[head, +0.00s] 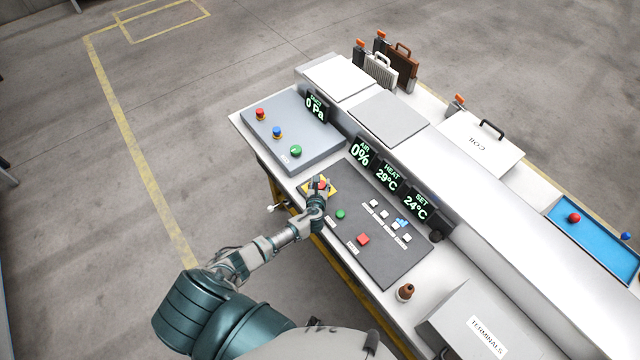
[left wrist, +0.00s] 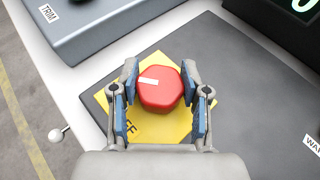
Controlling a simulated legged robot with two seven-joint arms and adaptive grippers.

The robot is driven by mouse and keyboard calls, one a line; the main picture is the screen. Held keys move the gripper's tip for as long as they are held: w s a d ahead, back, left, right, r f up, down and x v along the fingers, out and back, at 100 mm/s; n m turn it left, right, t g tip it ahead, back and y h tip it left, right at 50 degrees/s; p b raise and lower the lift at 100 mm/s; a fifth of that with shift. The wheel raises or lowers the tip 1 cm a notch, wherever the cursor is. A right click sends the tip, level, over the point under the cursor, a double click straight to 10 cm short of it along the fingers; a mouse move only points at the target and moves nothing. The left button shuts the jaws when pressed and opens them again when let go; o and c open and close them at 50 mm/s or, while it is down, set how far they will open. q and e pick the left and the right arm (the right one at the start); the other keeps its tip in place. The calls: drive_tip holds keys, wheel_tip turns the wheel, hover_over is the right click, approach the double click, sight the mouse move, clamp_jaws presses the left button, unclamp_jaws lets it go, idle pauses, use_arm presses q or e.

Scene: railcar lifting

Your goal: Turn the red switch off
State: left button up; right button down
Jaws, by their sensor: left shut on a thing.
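The red switch (left wrist: 160,89) is a round red knob with a white mark, on a yellow plate (left wrist: 172,127) at the corner of the dark grey panel. In the head view the red switch (head: 321,184) shows just beyond my left gripper (head: 318,190). In the left wrist view my left gripper (left wrist: 161,92) has its blue-padded fingers on either side of the knob, shut on it. The white mark lies up and left of the knob's middle. Lettering on the plate is partly hidden by the fingers. My right gripper is not in view.
The dark panel (head: 385,262) also holds a green button (head: 340,214), a red square button (head: 363,239) and several white switches. A grey box (head: 262,122) with red, blue and green buttons stands beyond. A brown knob (head: 405,291) stands near the terminals box (head: 480,325).

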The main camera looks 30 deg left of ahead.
use_arm(q)
drive_tip(key=shift+d+n+g+y, duration=0.1)
drive_tip(key=shift+n+g+y, duration=0.6)
drive_tip(key=shift+n+y, duration=0.5)
drive_tip(key=n+g+y, duration=0.2)
drive_tip(key=shift+f+n+b, duration=0.1)
drive_tip(key=shift+n+b, duration=0.25)
drive_tip(key=shift+n, duration=0.05)
drive_tip(key=n+g+y+b, duration=0.2)
drive_tip(key=n+g, duration=0.1)
drive_tip(key=shift+n+g+y+b, duration=0.7)
drive_tip(key=shift+n+g+b, duration=0.7)
drive_tip(key=shift+g+b, duration=0.2)
drive_tip(key=o, duration=1.2)
drive_tip(key=shift+c, duration=0.2)
